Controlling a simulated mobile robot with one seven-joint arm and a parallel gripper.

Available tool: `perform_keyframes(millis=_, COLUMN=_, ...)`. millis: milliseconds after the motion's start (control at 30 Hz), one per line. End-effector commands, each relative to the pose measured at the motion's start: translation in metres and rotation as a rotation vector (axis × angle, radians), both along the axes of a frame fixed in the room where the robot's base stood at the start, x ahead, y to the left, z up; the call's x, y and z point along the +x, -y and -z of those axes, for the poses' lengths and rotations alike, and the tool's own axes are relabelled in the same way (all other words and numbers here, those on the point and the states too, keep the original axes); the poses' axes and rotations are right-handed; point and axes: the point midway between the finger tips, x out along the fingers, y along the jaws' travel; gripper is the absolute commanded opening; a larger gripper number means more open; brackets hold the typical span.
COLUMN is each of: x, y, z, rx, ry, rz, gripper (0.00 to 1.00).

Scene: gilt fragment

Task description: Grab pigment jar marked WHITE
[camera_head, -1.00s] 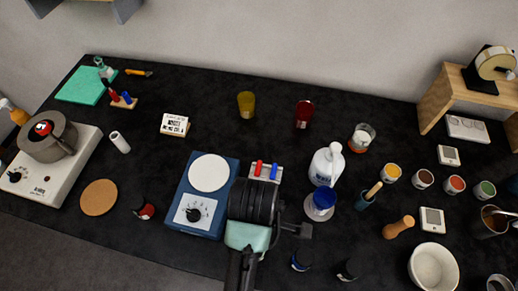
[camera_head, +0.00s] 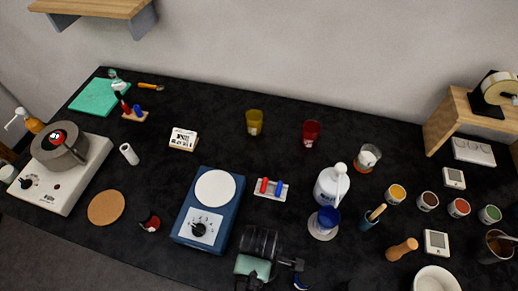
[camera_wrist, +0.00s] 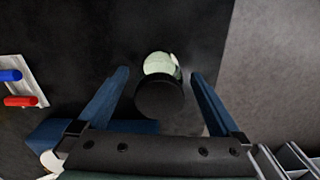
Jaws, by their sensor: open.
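A small jar with a round black lid (camera_wrist: 158,98) and a pale, whitish body (camera_wrist: 160,65) stands between my fingers in the wrist view. No writing on it is readable. My gripper (camera_wrist: 159,74) is open, with one blue finger on each side of the jar and a gap to both. In the head view my black wrist (camera_head: 262,241) is near the table's front edge, right of the hotplate, and hides this jar. A similar dark-lidded jar with red on it (camera_head: 150,222) stands left of the hotplate. A blue-marked jar (camera_head: 302,283) is partly cut off at the bottom.
A blue hotplate (camera_head: 215,187) stands just left of my gripper. A tray with red and blue sticks (camera_head: 270,188) lies behind it. A white bottle (camera_head: 331,187) and a blue-topped item (camera_head: 325,221) stand to the right. The table edge is close in the wrist view.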

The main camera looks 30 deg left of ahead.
Motion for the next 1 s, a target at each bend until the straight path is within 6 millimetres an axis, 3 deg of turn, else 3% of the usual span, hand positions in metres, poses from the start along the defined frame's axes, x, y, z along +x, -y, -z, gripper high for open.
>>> perform_keyframes(millis=333, x=0.0001, y=0.0, z=0.009, rx=0.0, ry=0.001, rz=0.001, gripper=1.0)
perform_keyframes(millis=900, x=0.0001, y=0.0001, z=0.0086, rx=0.0, ry=0.001, rz=0.001, gripper=0.01)
perform_keyframes(millis=1000, x=0.0004, y=0.0, z=0.0083, rx=0.0, ry=0.002, rz=0.001, gripper=0.01)
